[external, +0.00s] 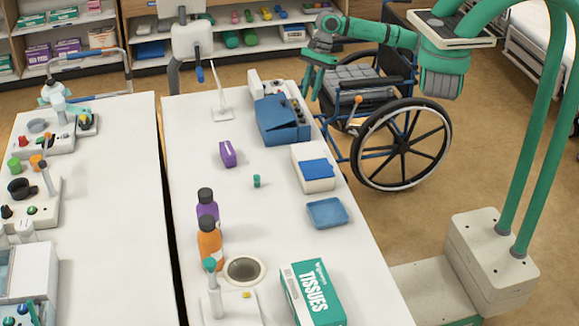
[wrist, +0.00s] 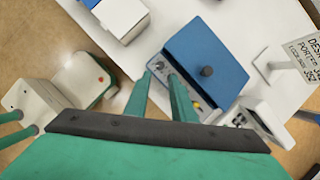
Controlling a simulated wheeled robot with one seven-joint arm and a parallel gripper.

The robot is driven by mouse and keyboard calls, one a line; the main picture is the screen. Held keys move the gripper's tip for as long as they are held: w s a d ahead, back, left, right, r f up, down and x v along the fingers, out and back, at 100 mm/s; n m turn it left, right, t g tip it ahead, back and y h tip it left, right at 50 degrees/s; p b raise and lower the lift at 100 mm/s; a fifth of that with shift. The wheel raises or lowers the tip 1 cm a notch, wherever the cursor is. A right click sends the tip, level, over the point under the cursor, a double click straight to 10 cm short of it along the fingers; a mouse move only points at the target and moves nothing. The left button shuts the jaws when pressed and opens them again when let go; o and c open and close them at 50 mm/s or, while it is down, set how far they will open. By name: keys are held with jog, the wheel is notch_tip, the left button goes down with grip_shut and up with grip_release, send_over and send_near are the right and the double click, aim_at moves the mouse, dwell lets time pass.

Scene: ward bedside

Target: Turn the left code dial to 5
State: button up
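A blue box (wrist: 215,55) with a dark round knob on its lid stands near the table's right edge; it also shows in the external view (external: 280,122). Along its side facing me runs a grey panel with small dials. The left dial (wrist: 160,65) is a small grey knob at the panel's left end in the wrist view, showing between and just beyond my fingertips. Its number is too small to read. My gripper (wrist: 158,76) is open, its two green fingers apart. In the external view my gripper (external: 313,88) hangs beside the box's right side. I cannot tell whether it touches the dial.
A white box with a blue top (external: 312,170) stands close in front of the blue box. A white sign stand (external: 222,112) is behind it on the left. A wheelchair (external: 400,145) stands beside the table.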

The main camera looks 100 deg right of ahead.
aim_at(303, 119)
jog(key=x, duration=0.8)
grip_shut()
